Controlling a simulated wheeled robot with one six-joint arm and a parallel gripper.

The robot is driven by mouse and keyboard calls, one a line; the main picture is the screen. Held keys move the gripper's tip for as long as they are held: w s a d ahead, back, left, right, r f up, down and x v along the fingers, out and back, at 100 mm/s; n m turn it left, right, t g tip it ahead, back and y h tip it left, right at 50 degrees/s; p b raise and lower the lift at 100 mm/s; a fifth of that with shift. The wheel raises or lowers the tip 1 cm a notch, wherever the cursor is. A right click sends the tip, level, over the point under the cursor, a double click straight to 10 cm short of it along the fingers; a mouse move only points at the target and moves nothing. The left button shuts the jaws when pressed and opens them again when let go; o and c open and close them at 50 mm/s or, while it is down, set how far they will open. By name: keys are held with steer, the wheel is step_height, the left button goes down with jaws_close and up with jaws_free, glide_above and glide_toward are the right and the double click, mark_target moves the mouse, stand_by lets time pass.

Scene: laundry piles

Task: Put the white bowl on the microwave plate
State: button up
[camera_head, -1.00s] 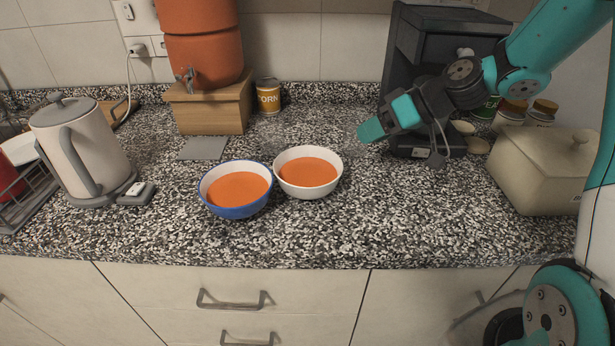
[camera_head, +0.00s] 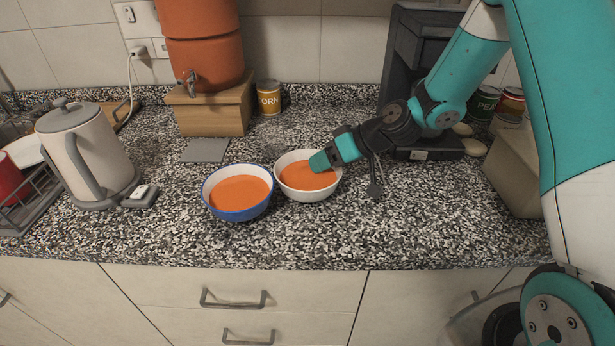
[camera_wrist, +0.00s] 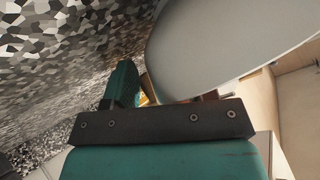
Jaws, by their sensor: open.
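The white bowl (camera_head: 302,195), filled with orange soup, stands upright on the speckled counter, right beside the blue bowl. My gripper (camera_head: 322,161) is at the white bowl's right rim, with its teal tip over the soup in the head view. In the wrist view, a large pale curved wall of the white bowl (camera_wrist: 230,40) fills the upper right. One teal finger (camera_wrist: 122,85) shows to its left; the other finger is hidden behind the wall. The gripper is open, astride or close to the rim; contact cannot be told. No microwave or microwave plate is in view.
A blue bowl (camera_head: 240,207) of soup touches or nearly touches the white bowl's left side. A kettle (camera_head: 88,160) stands left, a wooden stand (camera_head: 210,112) behind. A dark appliance (camera_head: 400,60) and a beige box (camera_head: 515,175) are right. The front right counter is clear.

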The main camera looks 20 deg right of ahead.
jaws_close()
steer(key=shift+r, duration=0.1)
